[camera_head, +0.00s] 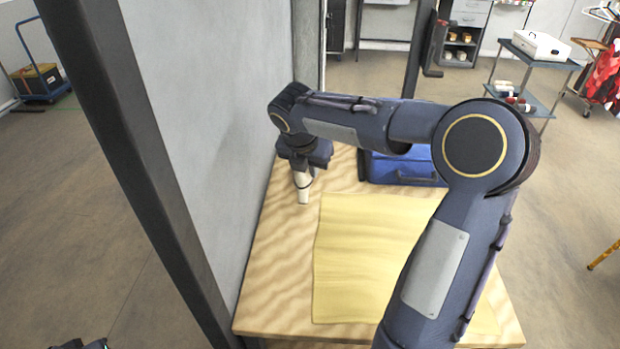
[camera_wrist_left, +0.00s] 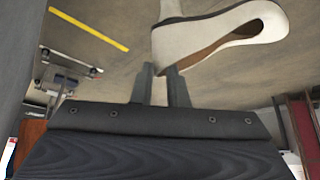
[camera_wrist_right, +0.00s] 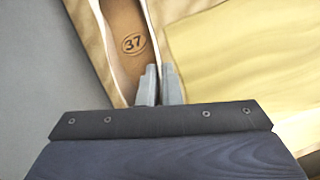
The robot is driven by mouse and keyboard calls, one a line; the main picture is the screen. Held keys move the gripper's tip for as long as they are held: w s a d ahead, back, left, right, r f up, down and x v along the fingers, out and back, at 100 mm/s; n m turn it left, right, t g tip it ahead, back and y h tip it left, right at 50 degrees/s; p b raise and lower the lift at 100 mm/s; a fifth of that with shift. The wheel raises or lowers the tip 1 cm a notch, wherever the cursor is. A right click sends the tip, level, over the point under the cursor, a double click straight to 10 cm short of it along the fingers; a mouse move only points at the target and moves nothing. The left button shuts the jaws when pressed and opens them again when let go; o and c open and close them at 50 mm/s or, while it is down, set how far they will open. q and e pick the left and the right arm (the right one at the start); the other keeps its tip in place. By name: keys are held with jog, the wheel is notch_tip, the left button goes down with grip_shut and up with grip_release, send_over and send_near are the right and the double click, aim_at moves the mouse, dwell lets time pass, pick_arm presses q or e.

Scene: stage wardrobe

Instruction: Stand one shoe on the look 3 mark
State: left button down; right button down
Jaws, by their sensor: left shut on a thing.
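A pale heeled shoe (camera_wrist_left: 222,34) shows in the left wrist view. My left gripper (camera_wrist_left: 160,75) is shut on its edge and holds it clear above the floor. Another pale shoe (camera_wrist_right: 122,50) with a tan insole marked 37 is in the right wrist view. My right gripper (camera_wrist_right: 159,76) has one finger inside this shoe and one outside, close together on its side wall. In the head view this shoe (camera_head: 303,187) shows under the right gripper at the table's left side, partly hidden. I see no look 3 mark.
The wooden table (camera_head: 275,285) carries a flat yellow sheet (camera_head: 365,260). A blue case (camera_head: 400,168) lies at the table's back. A grey wall (camera_head: 200,120) and a dark post (camera_head: 125,150) border the table's left. A trolley (camera_head: 560,68) stands far right.

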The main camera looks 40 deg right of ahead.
aim_at(310, 179)
jog(key=shift+f, duration=1.65)
jog(key=c, duration=1.6)
grip_release()
jog(key=v, duration=1.2)
jog(key=shift+p, duration=0.4)
